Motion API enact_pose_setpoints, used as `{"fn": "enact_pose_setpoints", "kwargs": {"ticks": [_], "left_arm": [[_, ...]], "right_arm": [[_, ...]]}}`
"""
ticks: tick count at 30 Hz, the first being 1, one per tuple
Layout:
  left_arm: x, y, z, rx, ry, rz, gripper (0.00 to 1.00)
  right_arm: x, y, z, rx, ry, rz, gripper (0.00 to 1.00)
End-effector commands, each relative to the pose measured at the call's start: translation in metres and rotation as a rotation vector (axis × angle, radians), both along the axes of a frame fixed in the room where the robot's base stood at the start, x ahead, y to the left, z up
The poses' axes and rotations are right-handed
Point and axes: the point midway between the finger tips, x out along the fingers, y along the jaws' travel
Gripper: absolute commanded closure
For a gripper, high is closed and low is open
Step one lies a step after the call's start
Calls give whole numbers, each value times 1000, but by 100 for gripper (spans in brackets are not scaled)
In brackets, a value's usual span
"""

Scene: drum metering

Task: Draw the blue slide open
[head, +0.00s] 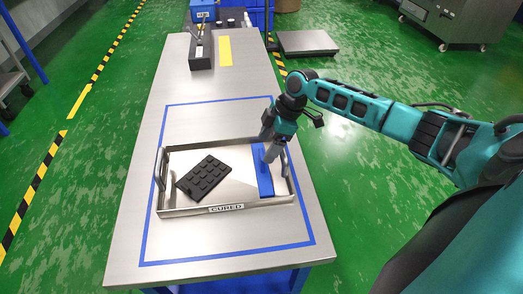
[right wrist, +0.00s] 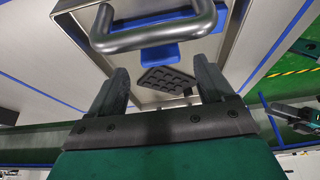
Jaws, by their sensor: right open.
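A long blue piece (head: 263,178) lies along the right side inside a shallow metal tray; I cannot tell whether it is the slide. It also shows in the right wrist view (right wrist: 160,55), partly behind the tray's metal handle (right wrist: 155,36). My right gripper (head: 275,150) is over the tray's right side, close to the blue piece. The exact gap to the blue piece is hidden.
The tray (head: 225,208), labelled CURED, stands inside a blue outline on the steel table (head: 150,130). A black mould (head: 204,178) with several cavities lies in it. A dark box (head: 201,52) and a blue container (head: 202,12) are at the far end. The table's middle is clear.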

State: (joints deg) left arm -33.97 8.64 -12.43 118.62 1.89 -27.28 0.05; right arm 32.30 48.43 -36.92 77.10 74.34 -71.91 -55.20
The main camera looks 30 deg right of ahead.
Motion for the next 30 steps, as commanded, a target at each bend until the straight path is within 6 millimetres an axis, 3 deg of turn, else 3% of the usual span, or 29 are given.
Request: {"fn": "enact_pose_setpoints", "kwargs": {"ticks": [3, 10, 30], "left_arm": [[-1, 0, 10, 1, 2, 1, 51], [-1, 1, 16, 2, 3, 2, 51], [-1, 1, 16, 3, 4, 2, 51]], "right_arm": [[-5, -10, 27, -2, 0, 0, 19], [-10, -20, 54, -1, 3, 1, 19], [-12, -22, 59, 0, 2, 1, 19]]}}
